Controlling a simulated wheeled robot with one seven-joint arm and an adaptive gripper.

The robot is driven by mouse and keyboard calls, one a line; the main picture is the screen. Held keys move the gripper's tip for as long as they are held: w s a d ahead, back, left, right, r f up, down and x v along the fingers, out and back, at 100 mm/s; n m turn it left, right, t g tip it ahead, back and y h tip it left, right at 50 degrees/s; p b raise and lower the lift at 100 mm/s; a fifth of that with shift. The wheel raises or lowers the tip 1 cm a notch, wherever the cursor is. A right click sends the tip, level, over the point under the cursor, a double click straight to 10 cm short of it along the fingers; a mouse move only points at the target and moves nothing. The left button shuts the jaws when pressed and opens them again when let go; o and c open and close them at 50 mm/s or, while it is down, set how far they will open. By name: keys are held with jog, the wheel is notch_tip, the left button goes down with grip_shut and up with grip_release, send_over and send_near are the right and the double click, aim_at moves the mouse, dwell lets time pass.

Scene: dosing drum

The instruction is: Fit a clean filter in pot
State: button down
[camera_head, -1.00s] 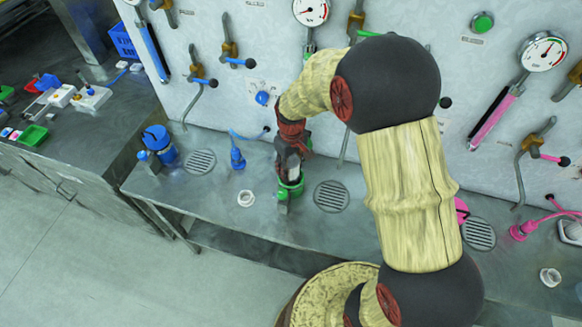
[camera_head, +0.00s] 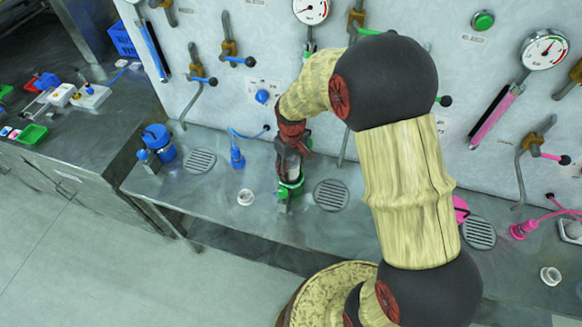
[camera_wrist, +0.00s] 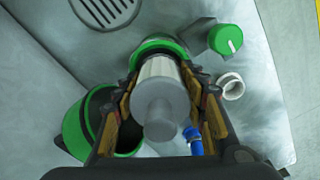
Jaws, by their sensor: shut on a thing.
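My gripper (camera_wrist: 165,90) is shut on a white pleated filter (camera_wrist: 159,72) with a grey rounded end facing the wrist camera. The filter's far end lies at a green-rimmed pot (camera_wrist: 158,46), with the rim showing around and behind it. How deep it sits in the pot cannot be told. In the head view, my gripper (camera_head: 291,150) points down over the green pot (camera_head: 290,190), and the filter (camera_head: 293,169) shows pale between the jaws. The pot is partly hidden by the gripper.
A green open container (camera_wrist: 73,130) stands left in the wrist view; a green knob-like cap (camera_wrist: 226,39) and a white ring (camera_wrist: 232,86) lie right. A drain grate (camera_head: 331,196) is beside the pot. A blue connector (camera_head: 237,158) stands left. The gauge wall rises behind.

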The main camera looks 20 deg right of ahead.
jog(key=shift+f, duration=0.15)
jog(key=shift+f+b, duration=0.35)
jog(key=shift+f, duration=0.1)
jog(key=shift+f, duration=0.2)
dwell(0.5)
